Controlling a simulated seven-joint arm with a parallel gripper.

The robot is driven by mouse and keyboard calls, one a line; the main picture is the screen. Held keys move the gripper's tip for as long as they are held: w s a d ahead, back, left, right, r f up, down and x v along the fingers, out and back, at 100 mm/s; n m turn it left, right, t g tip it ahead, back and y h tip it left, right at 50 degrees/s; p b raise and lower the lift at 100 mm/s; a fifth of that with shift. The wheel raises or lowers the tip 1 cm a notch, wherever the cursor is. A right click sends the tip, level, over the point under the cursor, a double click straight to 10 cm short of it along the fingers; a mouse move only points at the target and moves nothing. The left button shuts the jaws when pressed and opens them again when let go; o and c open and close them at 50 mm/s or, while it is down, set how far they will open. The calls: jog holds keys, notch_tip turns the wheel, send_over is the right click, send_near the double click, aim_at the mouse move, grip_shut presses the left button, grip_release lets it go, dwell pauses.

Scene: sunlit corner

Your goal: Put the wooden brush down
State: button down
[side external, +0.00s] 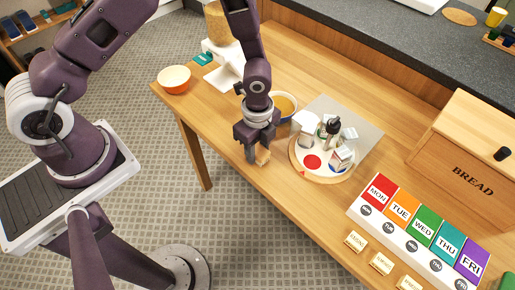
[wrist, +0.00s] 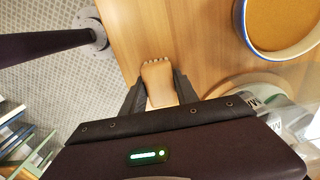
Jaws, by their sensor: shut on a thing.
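The wooden brush (wrist: 157,84) is light brown with pale tufts along its far end. It is between the fingers of my gripper (wrist: 160,92), which is shut on it. In the side external view my gripper (side external: 252,150) points down near the front edge of the wooden table (side external: 235,172). A small part of the brush (side external: 263,157) shows at the fingertips there. I cannot tell whether the brush touches the table top. Much of the brush is hidden by the fingers and palm.
A round turntable (side external: 325,176) with bottles and cartons stands just right of my gripper. A blue-rimmed bowl (side external: 285,107) is close behind. An orange bowl (side external: 174,79) sits at the left. A pill organizer (side external: 420,230) and a bread box (side external: 465,150) are at the right. Bare wood lies front of the turntable.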

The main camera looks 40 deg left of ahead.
jog(key=shift+s+f, duration=0.1)
jog(key=shift+f, duration=0.5)
jog(key=c, duration=1)
grip_release()
jog(key=shift+o, duration=0.4)
jog(key=shift+a, duration=0.1)
notch_tip(320, 180, up, 13)
jog(key=shift+r, duration=0.2)
notch_tip(320, 180, up, 10)
jog(key=n+t+y, duration=0.1)
jog(key=n+t, duration=0.1)
jog(key=n, duration=0.3)
send_over(257, 148)
jog(key=s+a, duration=0.2)
jog(key=a, duration=0.2)
jog(key=s+a+r+n+t, duration=0.1)
jog(key=s+a+r+n, duration=0.1)
jog(key=s+r+n, duration=0.4)
jog(key=s+a+r+n+t+h, duration=0.1)
jog(key=s+a+r+n+t, duration=0.1)
jog(key=s+r+n, duration=0.4)
jog(key=s+n, duration=0.1)
jog(key=s, duration=0.3)
jog(key=shift+r+t, duration=0.2)
jog(key=shift+t, duration=0.1)
